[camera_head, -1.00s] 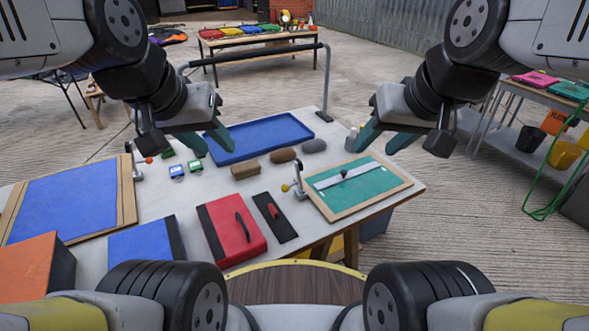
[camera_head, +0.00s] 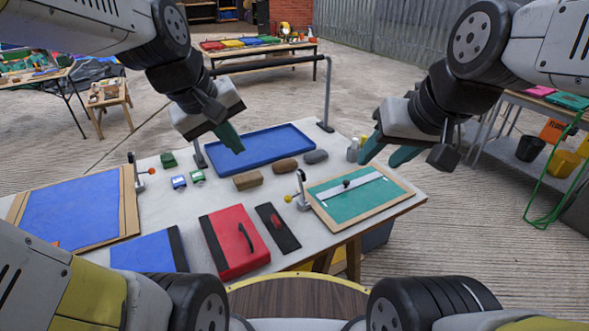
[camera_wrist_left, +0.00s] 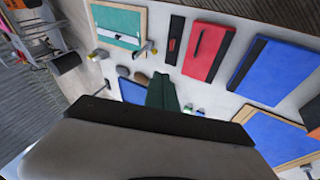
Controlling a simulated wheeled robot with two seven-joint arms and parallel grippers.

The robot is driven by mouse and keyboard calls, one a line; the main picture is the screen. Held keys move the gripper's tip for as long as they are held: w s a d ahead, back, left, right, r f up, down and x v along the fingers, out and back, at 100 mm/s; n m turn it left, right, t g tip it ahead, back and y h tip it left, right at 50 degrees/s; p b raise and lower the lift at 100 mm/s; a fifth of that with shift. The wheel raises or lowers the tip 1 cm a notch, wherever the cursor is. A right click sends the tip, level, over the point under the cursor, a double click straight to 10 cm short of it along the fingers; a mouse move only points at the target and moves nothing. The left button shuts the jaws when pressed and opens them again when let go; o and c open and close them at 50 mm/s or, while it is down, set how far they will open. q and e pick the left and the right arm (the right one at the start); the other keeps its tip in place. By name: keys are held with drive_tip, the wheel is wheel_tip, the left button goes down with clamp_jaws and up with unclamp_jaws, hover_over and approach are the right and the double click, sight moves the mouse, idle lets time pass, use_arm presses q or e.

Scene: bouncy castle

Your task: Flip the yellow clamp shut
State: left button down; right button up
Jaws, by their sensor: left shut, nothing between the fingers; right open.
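The yellow clamp (camera_head: 301,192) is a small metal toggle clamp with a round yellow knob. It stands at the left edge of the wood-framed green board (camera_head: 340,205); its knob sticks out to the left. The yellow clamp also shows in the left wrist view (camera_wrist_left: 148,48). My left gripper (camera_head: 232,143) is shut and empty, in the air over the blue tray's left part, up and left of the clamp in the head view. Its green fingers (camera_wrist_left: 162,92) show together in the left wrist view. My right gripper (camera_head: 386,153) is open and empty, above the green board's far right side.
A blue tray (camera_head: 262,158), brown blocks (camera_head: 247,180), a red case (camera_head: 228,240) and a black strip (camera_head: 277,228) lie around. A rail stands behind the table.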

use_arm(q)
drive_tip(key=w+d+f+n+g, duration=0.2)
drive_tip(key=w+f+n, duration=0.6)
drive_tip(key=w+n, duration=0.25)
drive_tip(key=n+h, duration=0.1)
drive_tip(key=n, duration=0.8)
approach(287, 196)
drive_tip(key=shift+m+g, duration=0.25)
drive_tip(key=shift+g, duration=0.15)
drive_tip(key=v, duration=0.4)
drive_tip(key=shift+w+a, duration=0.3)
drive_tip(key=shift+w, duration=0.05)
drive_tip(key=x, duration=0.9)
drive_tip(key=shift+d+f, duration=0.25)
drive_tip(key=shift+d, duration=0.05)
drive_tip(key=w+d, duration=0.1)
drive_tip(key=d, duration=0.1)
drive_tip(key=shift+w+d+r, duration=0.2)
drive_tip(key=shift+w+d, duration=0.4)
drive_tip(key=shift+d, duration=0.15)
drive_tip(key=shift+r, duration=0.15)
